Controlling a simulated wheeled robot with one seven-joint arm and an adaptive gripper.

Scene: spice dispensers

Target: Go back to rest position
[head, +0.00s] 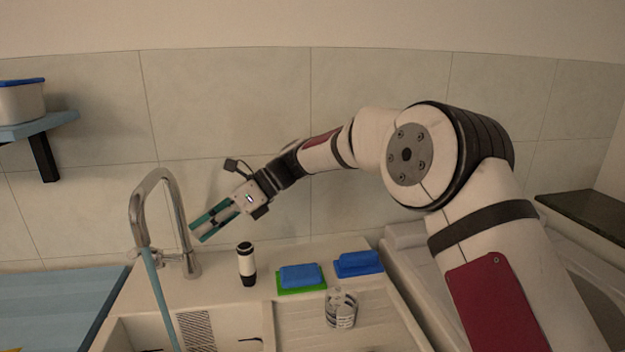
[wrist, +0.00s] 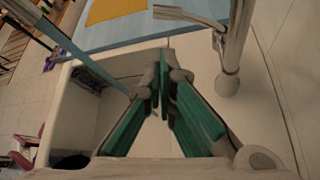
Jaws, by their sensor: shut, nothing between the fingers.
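My gripper (head: 196,236) is raised over the back of the sink counter, just right of the faucet (head: 170,215) in the head view. Its teal fingers point down and to the left. In the wrist view the fingertips of my gripper (wrist: 161,80) meet, with nothing between them. The faucet shows beyond the fingers in the wrist view (wrist: 230,60). A white dispenser with black ends (head: 246,263) stands upright on the counter, below and right of my gripper and apart from it.
A clear jar (head: 341,308) stands on the drainboard. A blue sponge on a green one (head: 300,277) and a blue tray-like item (head: 358,264) lie behind it. A shelf (head: 40,126) with a tub (head: 22,102) is at left. The sink basin (head: 140,330) is in front.

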